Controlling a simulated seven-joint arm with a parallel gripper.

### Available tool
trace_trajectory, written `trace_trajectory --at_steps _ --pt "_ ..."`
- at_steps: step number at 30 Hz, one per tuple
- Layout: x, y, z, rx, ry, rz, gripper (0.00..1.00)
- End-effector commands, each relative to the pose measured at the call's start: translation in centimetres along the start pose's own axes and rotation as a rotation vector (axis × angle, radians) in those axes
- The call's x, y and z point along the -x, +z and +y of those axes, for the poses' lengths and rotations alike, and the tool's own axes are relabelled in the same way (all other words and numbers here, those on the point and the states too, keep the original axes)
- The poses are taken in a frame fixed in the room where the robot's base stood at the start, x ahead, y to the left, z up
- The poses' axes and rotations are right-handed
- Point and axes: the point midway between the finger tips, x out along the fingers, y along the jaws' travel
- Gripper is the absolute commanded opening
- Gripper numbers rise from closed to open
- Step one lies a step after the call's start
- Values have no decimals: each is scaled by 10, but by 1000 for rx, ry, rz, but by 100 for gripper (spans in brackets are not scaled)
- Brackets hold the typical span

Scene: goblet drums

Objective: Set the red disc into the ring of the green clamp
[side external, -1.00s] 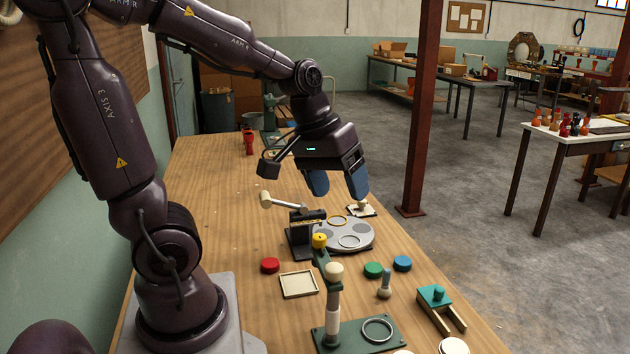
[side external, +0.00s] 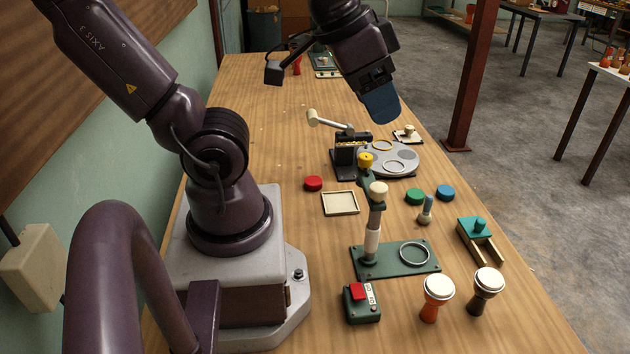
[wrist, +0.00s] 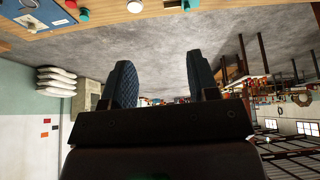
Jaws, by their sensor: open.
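The red disc (side external: 313,183) lies flat on the wooden table, left of the cream square tray, in the side view. The green clamp (side external: 384,258) stands nearer the camera, with a green base plate, an upright post and a pale ring (side external: 414,253) on the plate's right part. My gripper (side external: 382,108) is raised above the far part of the table, beyond the disc and the clamp. In the wrist view its two blue padded fingers (wrist: 160,85) stand wide apart with nothing between them.
A cream tray (side external: 341,203), green disc (side external: 415,196) and blue disc (side external: 446,193) lie nearby.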

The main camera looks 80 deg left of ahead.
Motion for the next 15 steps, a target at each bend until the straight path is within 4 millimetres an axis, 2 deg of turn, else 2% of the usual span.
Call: trace_trajectory --at_steps 5,9,13,15 --pt "-40 -16 -38 183 58 -91 54" --pt "-79 -19 -91 376 63 -137 54" --pt "-113 -2 -150 555 14 -170 54" --pt "-130 16 -184 646 -34 -190 54"
